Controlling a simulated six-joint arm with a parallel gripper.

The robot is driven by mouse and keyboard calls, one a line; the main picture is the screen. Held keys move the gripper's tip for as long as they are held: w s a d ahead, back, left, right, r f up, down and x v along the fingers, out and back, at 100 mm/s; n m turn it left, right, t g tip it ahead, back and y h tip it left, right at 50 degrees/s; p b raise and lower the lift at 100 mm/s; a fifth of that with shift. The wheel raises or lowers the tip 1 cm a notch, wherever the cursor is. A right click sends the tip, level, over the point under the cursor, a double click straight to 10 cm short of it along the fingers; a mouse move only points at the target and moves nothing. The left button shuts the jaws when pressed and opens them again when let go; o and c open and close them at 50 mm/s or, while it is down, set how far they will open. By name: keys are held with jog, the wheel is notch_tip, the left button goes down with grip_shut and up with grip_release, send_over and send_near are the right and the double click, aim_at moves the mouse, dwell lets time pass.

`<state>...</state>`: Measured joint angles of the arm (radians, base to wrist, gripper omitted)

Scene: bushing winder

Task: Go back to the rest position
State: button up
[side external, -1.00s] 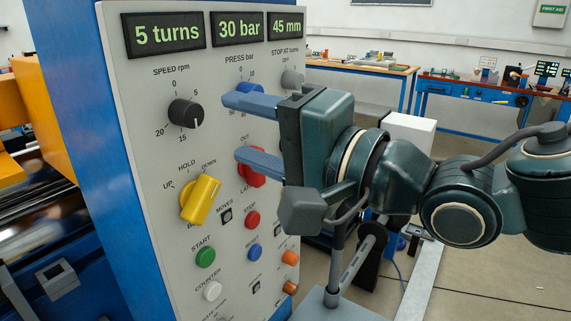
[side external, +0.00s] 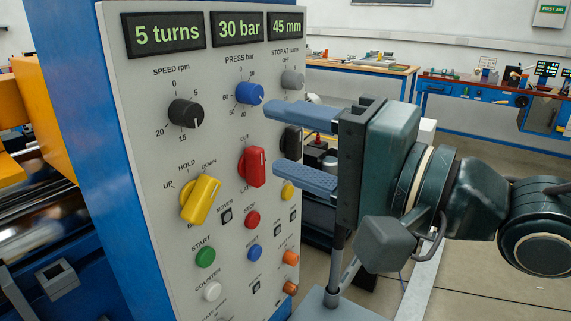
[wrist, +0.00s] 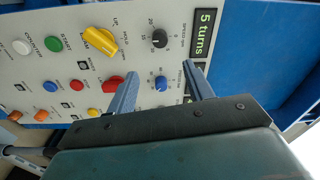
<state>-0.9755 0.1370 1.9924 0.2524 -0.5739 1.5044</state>
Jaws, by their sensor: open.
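My gripper (side external: 303,148) is open and empty, its two blue-grey fingers pointing left at the panel's right part. The fingers look apart from the panel (side external: 150,110) in the side view. In the wrist view my gripper (wrist: 163,82) also shows with its fingers spread over the panel. The blue PRESS knob (side external: 250,93) and red knob (side external: 252,167) stand clear of the fingers in the side view. The fingers partly cover the right edge of the panel, where a black knob (side external: 291,140) shows between them.
A black SPEED knob (side external: 186,113) and yellow knob (side external: 201,199) sit on the panel's left. Displays read 5 turns (side external: 165,34), 30 bar and 45 mm. A grey post (side external: 338,270) stands below my gripper. Open floor and benches (side external: 470,95) lie behind at the right.

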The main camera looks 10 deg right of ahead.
jog(key=d+f+n+g+h, duration=0.15)
jog(key=d+h, duration=0.25)
jog(key=d, duration=0.9)
jog(key=d+f+n+h, duration=0.1)
jog(key=d+f+h, duration=0.3)
jog(key=d, duration=1)
jog(key=s+d+f+n+g+h, duration=0.2)
jog(key=s+d+f+g, duration=0.1)
jog(key=s+d, duration=0.5)
jog(key=s+d+f+n+g+h, duration=0.2)
jog(key=s+d+f, duration=0.3)
jog(key=s, duration=0.5)
jog(key=d+g, duration=0.1)
jog(key=d, duration=0.1)
jog(key=shift+d+f+h, duration=0.35)
jog(key=shift+h, duration=0.05)
